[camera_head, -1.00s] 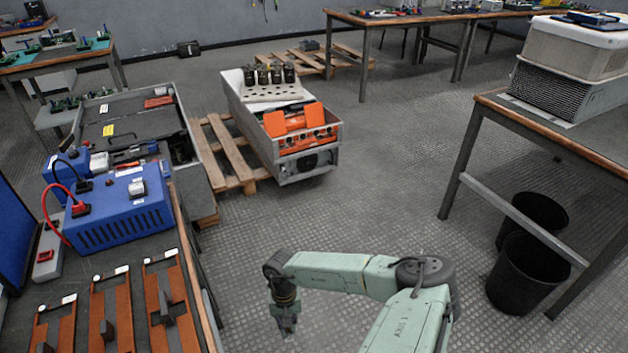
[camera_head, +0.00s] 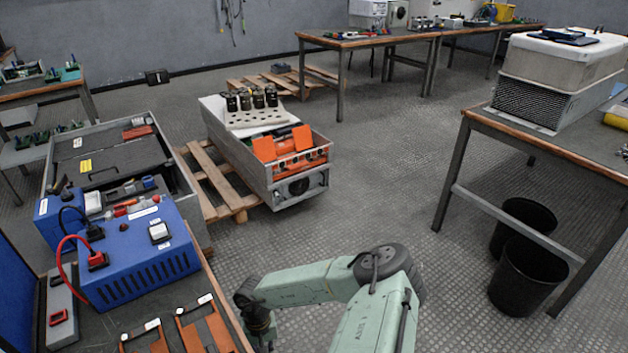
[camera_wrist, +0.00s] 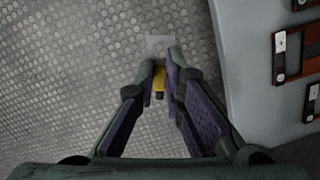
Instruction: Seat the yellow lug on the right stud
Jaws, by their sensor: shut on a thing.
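In the wrist view, my gripper (camera_wrist: 161,72) is shut on the yellow lug (camera_wrist: 159,80). The lug's yellow part sits between the fingertips, and a flat grey metal plate (camera_wrist: 158,46) shows just beyond them. Below the lug is the patterned floor, with the bench edge off to the right. In the head view, my arm reaches down at the bottom middle and the gripper's tips are cut off by the lower edge. I cannot make out the right stud in either view.
Brown boards (camera_head: 205,328) lie on the left bench near a blue box (camera_head: 145,255) with red and black cables. A grey unit with orange parts (camera_head: 285,150) stands on a pallet (camera_head: 215,180). Black bins (camera_head: 527,275) stand at right. The middle floor is clear.

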